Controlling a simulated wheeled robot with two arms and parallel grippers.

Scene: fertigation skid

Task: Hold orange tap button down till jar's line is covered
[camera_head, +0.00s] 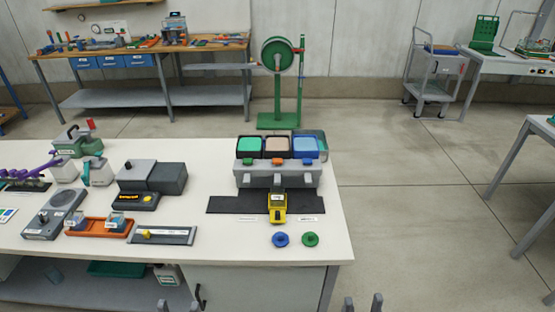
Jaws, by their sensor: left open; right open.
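The grey tap unit (278,177) stands on the white table under three tanks with green, pinkish and blue tops. The orange tap button (277,161) is the middle one on its front, between a green and a blue button. Below it a yellow item (278,208), perhaps the jar or its holder, stands on a dark mat (234,205); its line and fill level are too small to make out. My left gripper (178,306) and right gripper (362,304) show only as fingertips at the bottom edge, open and empty, well short of the tap unit.
A blue knob-like disc (280,239) and a green one (310,239) lie in front of the mat. A scale (54,214), orange tray (100,226) and dark grey device (152,177) crowd the table's left.

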